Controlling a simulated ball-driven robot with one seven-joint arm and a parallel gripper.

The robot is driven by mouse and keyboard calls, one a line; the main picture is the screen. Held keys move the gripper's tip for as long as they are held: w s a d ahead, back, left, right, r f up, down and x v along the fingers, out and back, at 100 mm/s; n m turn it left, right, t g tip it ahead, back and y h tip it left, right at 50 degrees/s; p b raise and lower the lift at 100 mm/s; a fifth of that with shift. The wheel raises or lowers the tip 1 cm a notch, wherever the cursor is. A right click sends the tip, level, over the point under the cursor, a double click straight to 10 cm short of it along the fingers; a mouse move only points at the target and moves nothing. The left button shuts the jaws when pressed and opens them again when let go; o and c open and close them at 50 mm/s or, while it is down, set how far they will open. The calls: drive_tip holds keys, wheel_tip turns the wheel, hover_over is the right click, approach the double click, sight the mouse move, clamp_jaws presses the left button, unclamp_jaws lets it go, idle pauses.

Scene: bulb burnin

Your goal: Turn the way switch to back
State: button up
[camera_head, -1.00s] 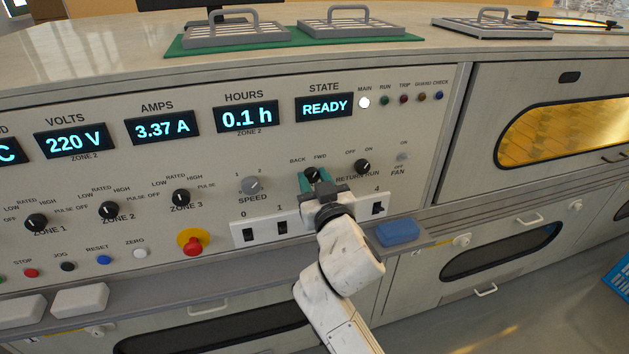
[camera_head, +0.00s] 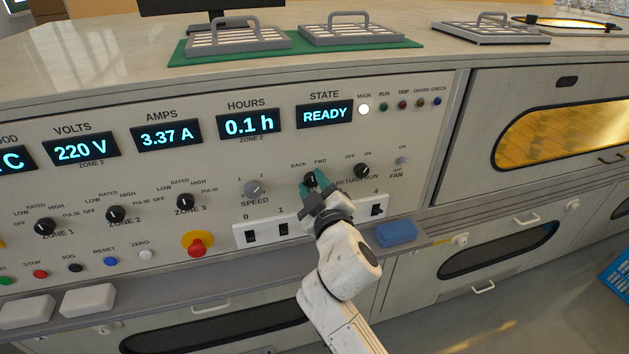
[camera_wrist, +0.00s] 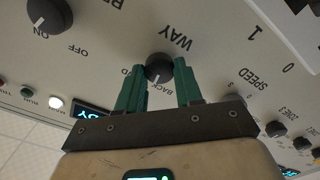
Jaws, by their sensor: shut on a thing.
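The way switch (camera_head: 310,178) is a round black knob on the front panel, under the BACK and FWD labels. In the wrist view the knob (camera_wrist: 159,66) sits between the two teal fingers of my gripper (camera_wrist: 160,72), with the printed word WAY beside it. My gripper (camera_head: 314,185) is shut on the knob, a finger on each side. A white pointer mark shows on the knob, near the word BACK (camera_wrist: 168,89). In the head view my gripper hides the lower part of the knob and its WAY label.
The return run knob (camera_head: 362,170) is just right, and the speed knob (camera_head: 255,189) is left. Below are rocker switches on a white strip (camera_head: 266,234) and a red stop button (camera_head: 196,246). A blue block (camera_head: 396,233) lies on the ledge at the lower right.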

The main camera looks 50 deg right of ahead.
drive_tip(key=shift+a+n+p, duration=0.1)
drive_tip(key=shift+n+p, duration=0.7)
drive_tip(key=shift+n, duration=1.5)
drive_tip(key=o, duration=1)
drive_tip(key=shift+o, duration=0.2)
drive_tip(key=shift+f, duration=0.1)
drive_tip(key=b+v, duration=0.2)
drive_tip(key=v, duration=0.8)
drive_tip(key=shift+s+a, duration=0.3)
